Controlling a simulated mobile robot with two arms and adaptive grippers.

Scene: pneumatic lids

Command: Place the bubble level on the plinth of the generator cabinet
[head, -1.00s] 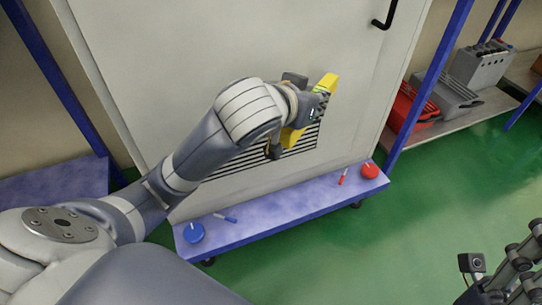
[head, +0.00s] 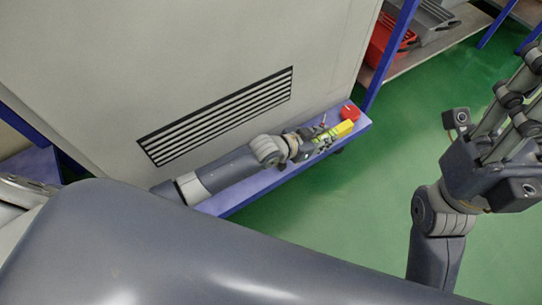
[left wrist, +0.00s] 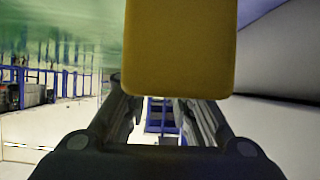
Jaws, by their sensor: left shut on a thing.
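The yellow bubble level (head: 345,130) is in my left gripper (head: 318,138), low over the right end of the blue plinth (head: 245,195). I cannot tell whether the level touches the plinth. In the left wrist view the level (left wrist: 180,45) is a large yellow block at the finger ends, and the left gripper (left wrist: 155,105) is shut on it. The generator cabinet (head: 200,60) stands behind, grey with a slatted vent. My right gripper (head: 510,105) is at the right of the head view, away from the plinth; its fingertips are cut off.
A red round lid (head: 349,111) lies on the plinth's right end, close beside the level. My left arm covers much of the plinth. A red bin (head: 388,42) and grey bin (head: 430,20) stand on a shelf at the back right. Green floor (head: 370,180) is clear.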

